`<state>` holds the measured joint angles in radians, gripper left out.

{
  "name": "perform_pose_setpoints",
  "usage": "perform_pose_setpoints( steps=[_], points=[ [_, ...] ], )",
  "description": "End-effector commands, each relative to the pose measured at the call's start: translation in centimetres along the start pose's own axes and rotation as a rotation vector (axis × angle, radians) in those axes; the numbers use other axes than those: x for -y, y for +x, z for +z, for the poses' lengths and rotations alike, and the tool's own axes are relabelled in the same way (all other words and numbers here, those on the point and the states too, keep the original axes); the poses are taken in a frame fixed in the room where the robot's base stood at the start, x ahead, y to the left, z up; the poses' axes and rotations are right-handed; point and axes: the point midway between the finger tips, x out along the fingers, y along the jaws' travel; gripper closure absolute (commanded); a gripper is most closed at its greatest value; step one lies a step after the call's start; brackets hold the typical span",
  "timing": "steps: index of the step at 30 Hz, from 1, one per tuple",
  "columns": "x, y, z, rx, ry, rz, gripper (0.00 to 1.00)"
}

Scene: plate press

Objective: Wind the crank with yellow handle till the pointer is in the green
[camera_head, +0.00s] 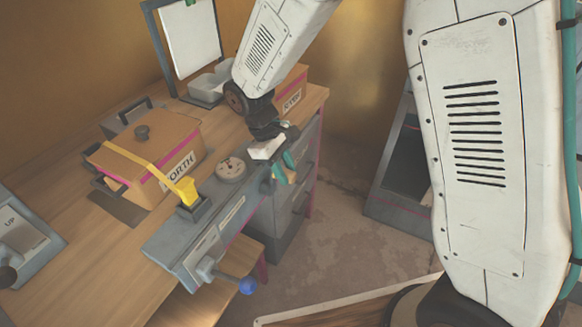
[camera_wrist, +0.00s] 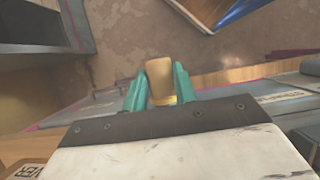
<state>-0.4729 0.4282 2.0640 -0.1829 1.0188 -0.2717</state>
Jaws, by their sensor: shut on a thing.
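My gripper (camera_head: 281,174) is at the right end of the grey press bench, at its front side. In the wrist view its teal fingers (camera_wrist: 160,88) are shut on a tan-yellow crank handle (camera_wrist: 160,78), one finger on each side. The crank's arm is hidden behind my gripper in both views. A round pale dial (camera_head: 231,170) lies on top of the grey unit (camera_head: 172,238), just left of my gripper. Its pointer and any green zone are too small to read.
A second crank with a blue knob (camera_head: 248,285) sticks out at the unit's near end. A grey panel with a lever (camera_head: 22,235) is at far left. Bare floor (camera_head: 345,230) lies to the right.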

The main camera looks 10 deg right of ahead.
Motion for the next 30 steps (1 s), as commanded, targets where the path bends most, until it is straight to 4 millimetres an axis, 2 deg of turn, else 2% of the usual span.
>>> perform_pose_setpoints(
  steps=[1, 2, 3, 4, 14, 24, 30],
  points=[
    [0.1, 0.0, 0.1, 0.003, -0.001, -0.001, 1.0],
    [0.1, 0.1, 0.1, 0.003, -0.001, -0.001, 0.67],
    [0.1, 0.0, 0.1, 0.003, 0.0, -0.001, 0.56],
    [0.1, 0.0, 0.1, 0.002, 0.0, -0.001, 0.5],
    [0.0, -0.3, 0.1, 0.0, 0.002, 0.0, 0.5],
    [0.0, -5.6, 0.1, -0.001, 0.001, 0.0, 0.5],
    [0.0, -7.5, 0.1, 0.0, 0.001, 0.0, 0.5]
  ],
)
